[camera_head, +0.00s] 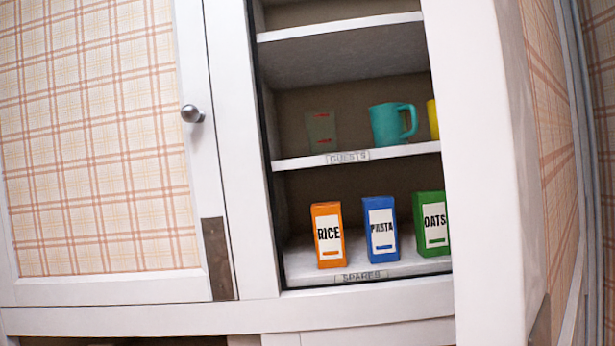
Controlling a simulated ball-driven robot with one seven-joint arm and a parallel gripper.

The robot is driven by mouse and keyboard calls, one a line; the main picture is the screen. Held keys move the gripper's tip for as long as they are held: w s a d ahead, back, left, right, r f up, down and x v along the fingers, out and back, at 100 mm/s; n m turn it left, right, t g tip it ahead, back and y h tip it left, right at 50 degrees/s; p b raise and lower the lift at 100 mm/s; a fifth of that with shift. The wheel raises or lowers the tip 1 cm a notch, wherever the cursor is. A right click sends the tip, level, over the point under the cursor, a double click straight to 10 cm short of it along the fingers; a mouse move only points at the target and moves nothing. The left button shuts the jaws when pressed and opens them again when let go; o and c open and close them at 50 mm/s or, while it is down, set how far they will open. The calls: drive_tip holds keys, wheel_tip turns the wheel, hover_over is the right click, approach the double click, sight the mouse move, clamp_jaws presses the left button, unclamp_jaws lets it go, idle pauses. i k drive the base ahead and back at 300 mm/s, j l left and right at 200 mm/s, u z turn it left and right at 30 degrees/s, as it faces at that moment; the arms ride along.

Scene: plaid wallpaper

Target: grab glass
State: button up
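A clear glass (321,131) with small red marks stands upright on the middle shelf (300,163) of the open cupboard. The shelf's label reads GUESTS. The glass is faint against the dark back wall and stands left of a teal mug, with a gap between them. My gripper is not in view.
The teal mug (390,124) has its handle to the right. A yellow item (432,118) is partly hidden by the white cupboard side (490,170). Below stand RICE (328,234), PASTA (380,230) and OATS (431,224) boxes. A plaid door (95,140) with a knob (192,114) is left.

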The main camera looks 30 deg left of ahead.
sight(320, 124)
drive_tip(key=u, duration=0.45)
drive_tip(key=i+u, duration=0.1)
drive_tip(key=u, duration=0.75)
drive_tip(key=i+u, duration=0.15)
drive_tip(key=u, duration=1.2)
drive_tip(key=i+l+u, duration=0.1)
drive_tip(key=u, duration=0.3)
drive_tip(key=l+u, duration=0.1)
drive_tip(key=u, duration=0.35)
drive_tip(key=l, duration=0.35)
drive_tip(key=i+l, duration=0.1)
drive_tip(key=l, duration=0.3)
drive_tip(key=l+z, duration=0.1)
drive_tip(key=z, duration=0.35)
drive_tip(key=l+z, duration=0.1)
drive_tip(key=z, duration=0.35)
drive_tip(key=i+z, duration=0.1)
drive_tip(key=z, duration=0.35)
